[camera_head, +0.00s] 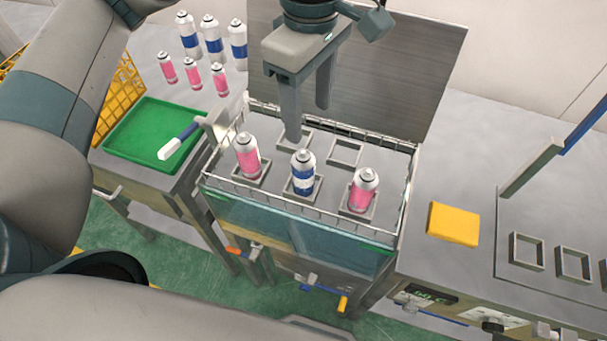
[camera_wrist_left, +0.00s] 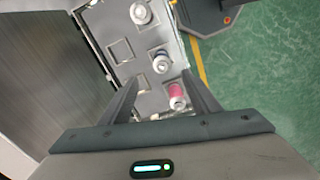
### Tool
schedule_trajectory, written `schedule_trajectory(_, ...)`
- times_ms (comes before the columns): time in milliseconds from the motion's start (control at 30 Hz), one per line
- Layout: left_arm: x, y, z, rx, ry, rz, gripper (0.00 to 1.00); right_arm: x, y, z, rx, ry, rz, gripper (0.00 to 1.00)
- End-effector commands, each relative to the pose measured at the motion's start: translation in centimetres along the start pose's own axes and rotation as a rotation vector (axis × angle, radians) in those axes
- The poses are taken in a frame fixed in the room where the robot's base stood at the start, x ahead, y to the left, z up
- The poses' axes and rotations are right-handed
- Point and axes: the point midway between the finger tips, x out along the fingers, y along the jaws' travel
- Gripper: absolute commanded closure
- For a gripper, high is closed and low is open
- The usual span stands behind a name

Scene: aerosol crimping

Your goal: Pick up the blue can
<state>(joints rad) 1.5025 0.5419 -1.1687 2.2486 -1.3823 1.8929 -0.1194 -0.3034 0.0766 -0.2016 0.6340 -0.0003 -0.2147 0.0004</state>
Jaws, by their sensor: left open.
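The blue can (camera_head: 303,174), white with a blue band, stands upright in the front middle holder of the wire-edged bath, between two pink cans (camera_head: 247,157) (camera_head: 364,190). My left gripper (camera_head: 308,120) is open and empty, fingers pointing down, above and behind the blue can and apart from it. In the left wrist view the blue can (camera_wrist_left: 161,62) shows ahead of the gap between the open fingers (camera_wrist_left: 160,82), with a pink can (camera_wrist_left: 176,92) below it. My right gripper is not in view.
Several more cans stand on the left table, blue-banded ones (camera_head: 212,42) behind pink ones (camera_head: 192,77). A green tray (camera_head: 135,140) lies near them. The bath's raised metal lid (camera_head: 390,75) stands behind it. A yellow block (camera_head: 453,224) lies on the right counter. Two rear holders (camera_head: 345,152) are empty.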

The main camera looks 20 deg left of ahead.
Motion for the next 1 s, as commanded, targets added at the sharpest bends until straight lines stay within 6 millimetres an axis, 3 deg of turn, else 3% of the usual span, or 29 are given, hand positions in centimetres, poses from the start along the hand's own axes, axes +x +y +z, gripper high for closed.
schedule_trajectory(167,1.5,-0.1,0.0,0.001,-0.001,-0.005,0.44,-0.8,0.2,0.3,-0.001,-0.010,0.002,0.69)
schedule_trajectory(700,10.5,-0.2,0.0,0.000,-0.001,-0.005,0.44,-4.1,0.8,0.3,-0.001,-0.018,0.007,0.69)
schedule_trajectory(1000,12.0,-0.1,-0.1,0.000,-0.001,-0.001,0.44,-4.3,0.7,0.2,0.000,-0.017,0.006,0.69)
